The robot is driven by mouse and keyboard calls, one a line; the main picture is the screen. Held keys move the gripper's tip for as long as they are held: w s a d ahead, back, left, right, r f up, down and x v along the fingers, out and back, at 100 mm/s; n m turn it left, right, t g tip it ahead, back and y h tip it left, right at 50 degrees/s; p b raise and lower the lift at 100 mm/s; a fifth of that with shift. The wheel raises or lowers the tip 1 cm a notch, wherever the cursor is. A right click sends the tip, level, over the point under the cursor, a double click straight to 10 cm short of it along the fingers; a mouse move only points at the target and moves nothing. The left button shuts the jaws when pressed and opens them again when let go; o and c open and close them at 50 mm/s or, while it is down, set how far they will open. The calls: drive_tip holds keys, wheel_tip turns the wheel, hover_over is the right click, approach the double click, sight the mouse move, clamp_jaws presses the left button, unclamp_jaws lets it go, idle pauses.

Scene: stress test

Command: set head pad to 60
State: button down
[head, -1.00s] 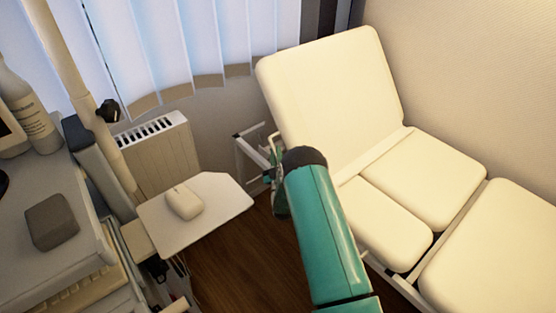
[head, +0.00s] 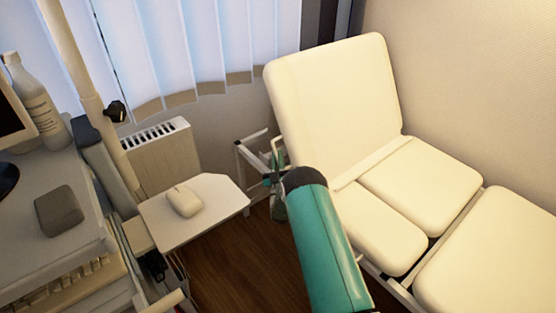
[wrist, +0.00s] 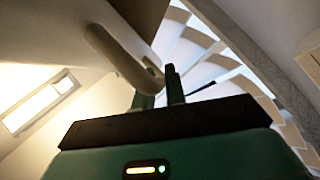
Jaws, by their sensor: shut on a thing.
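The head pad (head: 335,100) is the cream, raised back section of the couch, tilted steeply up from the flat seat pads (head: 420,185). A pale curved handle (head: 278,152) shows beside the pad's lower left edge. My gripper (head: 274,180) is at this handle, partly hidden behind my teal arm. In the wrist view, my gripper's two dark fingers (wrist: 160,88) close on the end of a grey curved bar, the handle (wrist: 122,58). No angle reading for the pad is visible.
A small white tray (head: 220,195) with a mouse stands left of my arm. A desk cart (head: 70,250) with a bottle (head: 35,100) is at far left. A radiator (head: 160,160) and blinds are behind. Some wooden floor (head: 235,255) is clear.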

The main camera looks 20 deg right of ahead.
drive_tip(key=shift+d+r, duration=0.1)
drive_tip(key=shift+d, duration=0.05)
drive_tip(key=c, duration=1.5)
unclamp_jaws()
drive_tip(key=shift+s+r, duration=0.15)
drive_tip(key=shift+s, duration=0.05)
drive_tip(key=shift+o, duration=0.2)
drive_tip(key=shift+w, duration=0.2)
drive_tip(key=shift+s, duration=0.1)
drive_tip(key=shift+s+f, duration=0.3)
drive_tip(key=shift+f, duration=0.2)
drive_tip(key=v, duration=1.2)
drive_tip(key=shift+s+a+f, duration=0.2)
drive_tip(key=shift+s+f, duration=0.1)
